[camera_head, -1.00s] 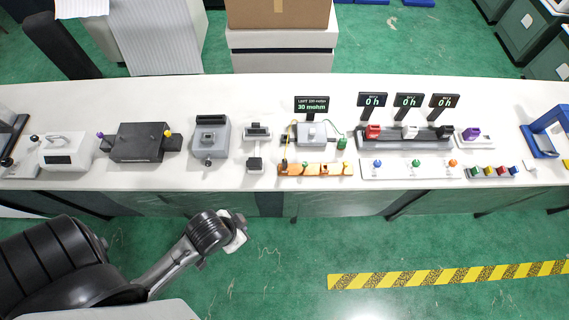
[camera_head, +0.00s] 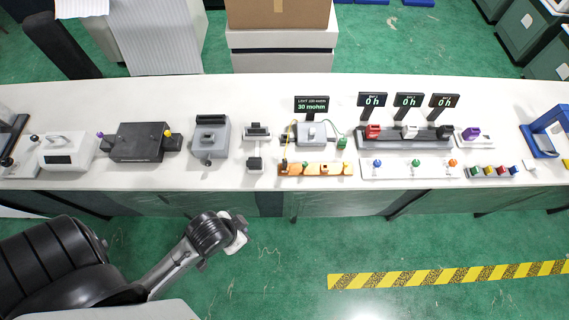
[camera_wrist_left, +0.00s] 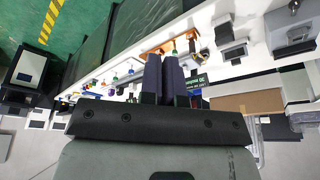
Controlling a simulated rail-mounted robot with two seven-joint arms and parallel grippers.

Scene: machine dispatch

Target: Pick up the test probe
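A meter with a display reading 30 mohm (camera_head: 312,106) stands behind a small grey unit (camera_head: 311,134) at mid-bench. A yellow lead runs from the unit's left to the orange strip in front. A green lead runs to a small green piece (camera_head: 342,143) at its right. I cannot tell for certain which of these pieces is the test probe. My left gripper (camera_wrist_left: 163,62) is seen in the left wrist view with its dark fingers close together and nothing visible between them. In the head view its arm end is in front of the bench, apart from it. My right gripper is not in view.
The orange strip (camera_head: 315,169) lies at the bench front. A black rack (camera_head: 403,139) with coloured pieces is to the right. A grey device (camera_head: 209,137) and a dark box (camera_head: 138,142) are to the left. The floor in front of the bench is clear around my left arm.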

